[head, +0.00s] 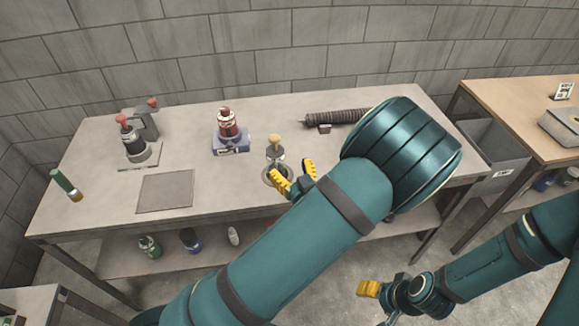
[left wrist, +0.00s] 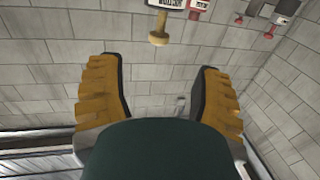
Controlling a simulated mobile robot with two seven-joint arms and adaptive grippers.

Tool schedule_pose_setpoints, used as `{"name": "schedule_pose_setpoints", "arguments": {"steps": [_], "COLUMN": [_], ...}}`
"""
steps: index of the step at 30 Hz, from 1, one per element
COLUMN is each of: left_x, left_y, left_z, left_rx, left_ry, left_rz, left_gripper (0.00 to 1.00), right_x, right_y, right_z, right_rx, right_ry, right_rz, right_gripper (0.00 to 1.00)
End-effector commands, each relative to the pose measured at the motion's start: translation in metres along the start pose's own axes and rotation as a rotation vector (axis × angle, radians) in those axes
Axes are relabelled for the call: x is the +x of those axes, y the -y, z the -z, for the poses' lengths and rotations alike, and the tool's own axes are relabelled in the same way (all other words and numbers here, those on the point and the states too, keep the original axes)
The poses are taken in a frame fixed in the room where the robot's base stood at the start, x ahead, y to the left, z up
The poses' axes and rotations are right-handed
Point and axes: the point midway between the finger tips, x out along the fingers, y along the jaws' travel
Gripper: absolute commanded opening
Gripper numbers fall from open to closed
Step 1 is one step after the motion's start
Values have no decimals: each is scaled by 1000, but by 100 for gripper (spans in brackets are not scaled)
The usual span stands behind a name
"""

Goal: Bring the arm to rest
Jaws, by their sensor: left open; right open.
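My left gripper (head: 294,178) is open over the front middle of the grey table (head: 225,178). Its two yellow-padded fingers stand apart, also in the left wrist view (left wrist: 160,92), with nothing between them. Just beyond it stands an upright piece with a tan knob (head: 274,141) on a round base; the knob also shows at the top of the left wrist view (left wrist: 159,34). My right gripper (head: 370,289) is low at the right, in front of the table, and empty as far as I see. A dark ribbed tube (head: 338,117) lies at the table's back, partly behind my left arm.
A red-topped bottle (head: 227,124) stands on a blue-grey base. A red-knobbed device (head: 133,142), a dark flat plate (head: 165,192) and a green cylinder (head: 65,184) are at the left. A wooden table (head: 520,105) and grey bin (head: 492,150) are at the right.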

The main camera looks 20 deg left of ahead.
Motion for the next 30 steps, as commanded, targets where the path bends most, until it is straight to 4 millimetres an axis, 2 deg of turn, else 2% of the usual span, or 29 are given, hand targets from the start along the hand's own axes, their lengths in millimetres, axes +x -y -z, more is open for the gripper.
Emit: {"name": "schedule_pose_setpoints", "arguments": {"steps": [8, 11, 14, 17, 18, 21, 24, 27, 30], "left_x": [0, 2, 3, -3, -9, -35, -69, -105, -138], "left_y": [0, 2, 7, 14, 18, 24, 28, 33, 37], "left_z": [0, -8, -36, -83, -104, -148, -177, -192, -195], "left_rx": [0, 8, 35, 73, 87, 114, 130, 139, 151], "left_ry": [1, 34, 156, 372, 475, 731, 965, 1170, 1329], "left_rz": [0, -5, -30, -83, -112, -198, -303, -423, -548], "left_gripper": [66, 66, 66, 66, 66, 66, 66, 66, 66], "right_x": [0, 0, 0, 0, 0, 0, 0, 0, 0], "right_y": [0, 0, 0, 0, 0, 0, 0, 0, 0], "right_z": [0, 0, 0, 0, 0, 0, 0, 0, 0], "right_rx": [0, 0, 0, 0, 0, 0, 0, 0, 0], "right_ry": [0, 0, 0, 0, 0, 0, 0, 0, 0], "right_rz": [0, 0, 0, 0, 0, 0, 0, 0, 0], "right_gripper": [66, 66, 66, 66, 66, 66, 66, 66, 66]}}
